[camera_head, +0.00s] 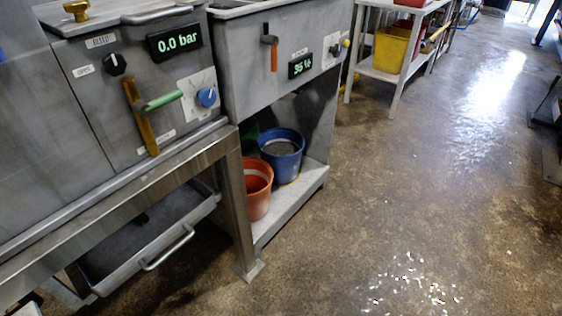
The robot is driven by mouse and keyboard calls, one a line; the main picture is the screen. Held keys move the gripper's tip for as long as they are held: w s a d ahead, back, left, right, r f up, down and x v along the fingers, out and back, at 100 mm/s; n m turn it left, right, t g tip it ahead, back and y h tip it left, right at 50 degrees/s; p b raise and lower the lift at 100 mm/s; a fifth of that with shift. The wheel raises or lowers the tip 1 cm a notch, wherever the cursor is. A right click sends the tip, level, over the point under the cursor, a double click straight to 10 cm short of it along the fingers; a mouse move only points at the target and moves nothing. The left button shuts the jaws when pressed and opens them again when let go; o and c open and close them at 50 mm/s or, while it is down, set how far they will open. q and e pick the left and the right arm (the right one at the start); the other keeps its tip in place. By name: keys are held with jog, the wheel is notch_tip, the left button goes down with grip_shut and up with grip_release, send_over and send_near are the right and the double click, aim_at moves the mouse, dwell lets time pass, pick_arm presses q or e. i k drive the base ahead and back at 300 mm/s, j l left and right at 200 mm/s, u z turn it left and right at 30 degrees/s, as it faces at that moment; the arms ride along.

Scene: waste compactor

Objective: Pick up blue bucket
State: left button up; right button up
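The blue bucket (282,160) stands upright on the low shelf under the right-hand grey machine. Something grey shows inside its rim, too small to tell what. An orange bucket (257,190) stands on the same shelf, nearer and to its left. A green thing (250,137) is partly hidden behind the two buckets. Neither my left nor my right gripper is in view.
The shelf (300,193) is open toward the floor. A metal table leg (238,215) stands left of the orange bucket. A drawer (165,255) sits lower left. A shelf unit with a yellow bin (391,50) stands farther back. The floor (400,210) is clear, with shiny bits nearby.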

aim_at(282, 149)
jog(key=i+l+u, duration=0.35)
jog(key=i, duration=0.25)
jog(key=i+l+u, duration=0.35)
jog(key=i+l, duration=0.2)
jog(key=i+l+u, duration=0.35)
jog(key=l, duration=0.4)
jog(key=i+j, duration=0.05)
jog(key=i, duration=0.05)
